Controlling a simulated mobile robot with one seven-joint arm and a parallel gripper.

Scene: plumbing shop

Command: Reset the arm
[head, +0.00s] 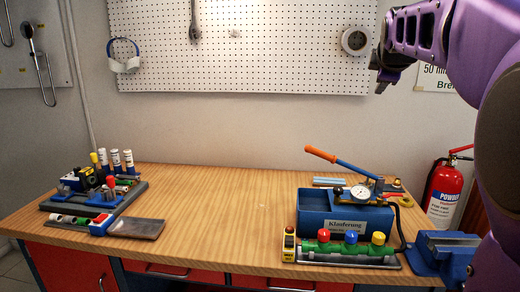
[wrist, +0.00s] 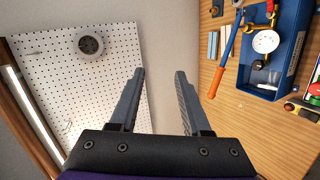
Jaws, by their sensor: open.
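My gripper (wrist: 158,100) is open and empty in the wrist view, with its two grey fingers apart and nothing between them. In the head view my gripper (head: 383,78) is at the upper right, raised high above the workbench and in front of the wall. My purple arm comes in from the right edge. In the wrist view the pegboard is behind the left finger and the bench is to the right. The gripper touches nothing that I can see.
The wooden workbench (head: 220,205) has a clear middle. A blue test pump box (head: 312,215) with an orange-handled lever and a valve manifold (head: 345,247) stand at its right. A tool tray (head: 130,197) is at the left. A blue vise (head: 440,250) and a fire extinguisher (head: 444,190) are near my arm.

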